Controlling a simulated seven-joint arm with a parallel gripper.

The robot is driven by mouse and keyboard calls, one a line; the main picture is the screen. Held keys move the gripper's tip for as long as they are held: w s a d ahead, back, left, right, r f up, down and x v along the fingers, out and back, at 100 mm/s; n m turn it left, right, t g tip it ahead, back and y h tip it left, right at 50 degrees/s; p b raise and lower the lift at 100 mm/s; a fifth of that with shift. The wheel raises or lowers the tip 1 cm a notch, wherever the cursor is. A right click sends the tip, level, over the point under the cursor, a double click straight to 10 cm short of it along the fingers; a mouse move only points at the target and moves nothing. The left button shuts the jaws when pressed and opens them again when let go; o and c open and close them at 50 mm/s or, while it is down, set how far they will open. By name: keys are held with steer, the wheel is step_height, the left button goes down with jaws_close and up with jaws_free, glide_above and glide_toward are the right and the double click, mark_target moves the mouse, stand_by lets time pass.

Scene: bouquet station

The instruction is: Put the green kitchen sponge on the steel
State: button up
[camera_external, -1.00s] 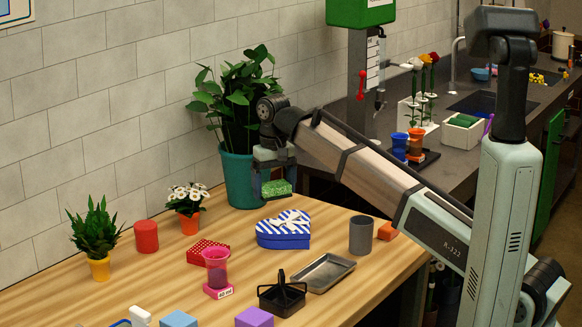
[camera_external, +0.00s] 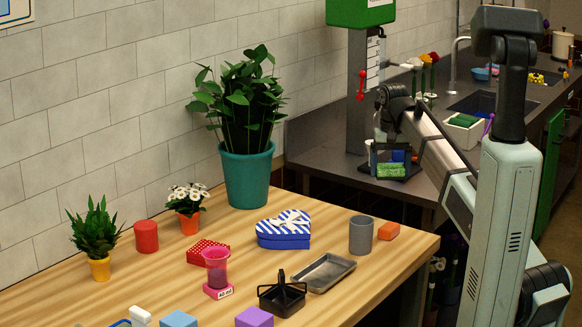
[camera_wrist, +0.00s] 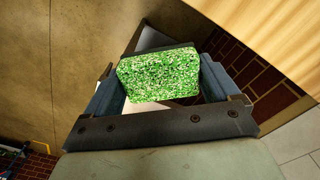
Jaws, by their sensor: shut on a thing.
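The green kitchen sponge (camera_external: 391,171) is a speckled green block. My gripper (camera_external: 392,163) is shut on it and holds it in the air. In the wrist view the sponge (camera_wrist: 159,76) sits between the two fingers of my gripper (camera_wrist: 162,88). In the external view it overlaps the front part of the dark grey steel counter (camera_external: 330,168), right of the wooden table; its height above the counter is hard to tell. A shallow steel tray (camera_external: 325,272) lies empty on the wooden table (camera_external: 130,285).
Behind my gripper on the counter are a partly hidden blue cup (camera_external: 398,156), flowers (camera_external: 428,70) and a white box with green contents (camera_external: 462,130). A grey cup (camera_external: 361,235), an orange block (camera_external: 389,231) and a black basket (camera_external: 282,298) stand near the tray.

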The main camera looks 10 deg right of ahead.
steer(key=w+d+m, duration=0.3)
steer(key=d, duration=1.2)
steer(key=w+d+f+m, duration=0.1)
steer(key=w+d+m, duration=0.3)
steer(key=w+m, duration=0.55)
steer(key=w+d+f+m, duration=0.1)
steer(key=w+d+m, duration=0.2)
steer(key=w+m, duration=0.7)
steer(key=shift+s+f+m, duration=0.5)
steer(key=shift+s+f, duration=0.05)
steer(key=shift+f, duration=0.95)
steer(key=shift+s+f+m, duration=0.55)
steer(key=shift+s+f, duration=0.05)
steer(key=shift+f, duration=0.95)
steer(key=shift+s+f+m, duration=0.5)
steer(key=shift+s+f, duration=0.05)
steer(key=shift+f, duration=0.95)
steer(key=shift+f, duration=0.1)
